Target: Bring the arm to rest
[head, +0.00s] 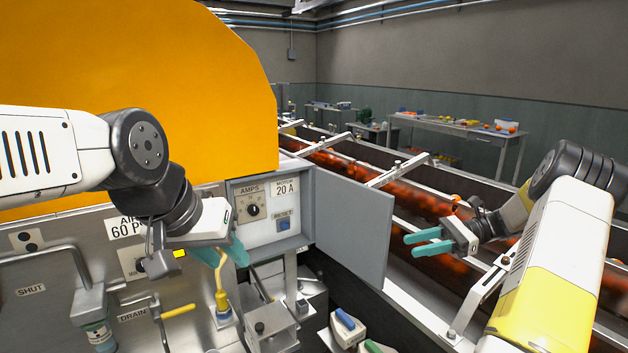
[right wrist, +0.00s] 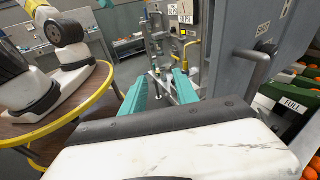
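My left gripper (head: 222,256) is in front of the steel machine panel, below left of the open control box. Its teal fingers are apart, with nothing seen gripped. A yellow-handled lever (head: 221,298) shows just below and between the fingertips; I cannot tell whether they touch it. My right gripper (head: 427,242) is above the conveyor side, right of the grey box door, with its teal fingers pointing left. Its fingers also show apart and empty in the right wrist view (right wrist: 160,88).
The grey box door (head: 350,226) stands open between my grippers. The control box holds an AMPS knob (head: 253,210) and a blue RESET button (head: 284,224). An orange housing (head: 150,60) rises behind my left arm. A conveyor with oranges (head: 335,163) runs behind my right gripper.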

